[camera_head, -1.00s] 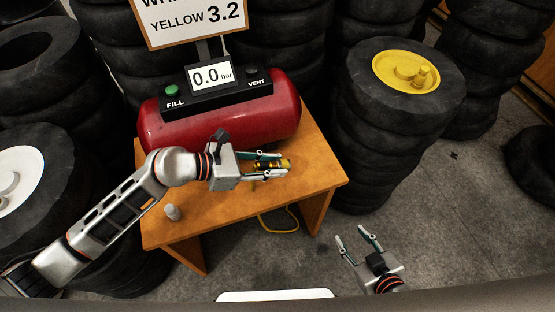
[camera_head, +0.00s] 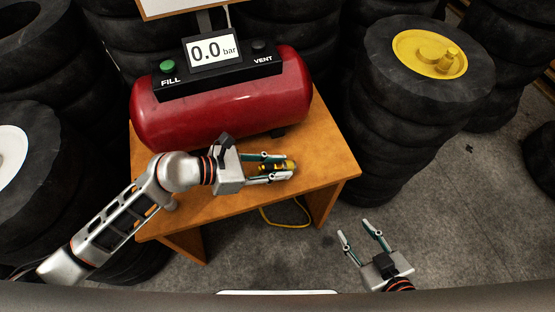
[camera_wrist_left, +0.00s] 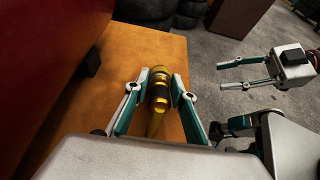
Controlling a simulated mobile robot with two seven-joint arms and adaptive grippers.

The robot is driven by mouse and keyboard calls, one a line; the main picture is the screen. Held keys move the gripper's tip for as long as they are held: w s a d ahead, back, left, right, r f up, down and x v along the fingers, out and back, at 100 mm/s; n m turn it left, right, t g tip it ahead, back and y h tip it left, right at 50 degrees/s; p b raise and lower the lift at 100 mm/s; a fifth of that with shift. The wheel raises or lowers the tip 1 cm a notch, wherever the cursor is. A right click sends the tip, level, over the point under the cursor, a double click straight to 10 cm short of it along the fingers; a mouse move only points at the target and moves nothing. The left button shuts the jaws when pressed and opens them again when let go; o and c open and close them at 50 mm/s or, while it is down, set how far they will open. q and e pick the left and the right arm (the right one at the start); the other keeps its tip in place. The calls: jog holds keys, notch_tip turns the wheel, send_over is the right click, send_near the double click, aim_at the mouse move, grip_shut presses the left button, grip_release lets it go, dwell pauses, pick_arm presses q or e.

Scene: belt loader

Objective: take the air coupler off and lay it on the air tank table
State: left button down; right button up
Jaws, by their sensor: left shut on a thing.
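I cannot tell whether the coupler touches the table top. My right gripper (camera_head: 357,236) is open and empty, over the floor to the right of the table. It also shows in the left wrist view (camera_wrist_left: 240,75).
A red air tank (camera_head: 225,112) stands on the table with a display (camera_head: 212,50) reading 0.0 bar and FILL and VENT buttons. A tyre stack with a yellow hub (camera_head: 430,54) stands at right. A yellow hose (camera_head: 285,222) hangs below the table edge. The table's right corner is clear.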

jog(key=shift+w+r, duration=0.3)
pick_arm(q)
jog(key=c, duration=1.6)
grip_release()
pick_arm(e)
jog(key=shift+s+f, duration=0.2)
pick_arm(q)
jog(key=shift+f, duration=0.1)
pick_arm(e)
jog(key=shift+s+d+f, duration=0.1)
jog(key=shift+s, duration=0.05)
pick_arm(q)
jog(key=v, duration=1.2)
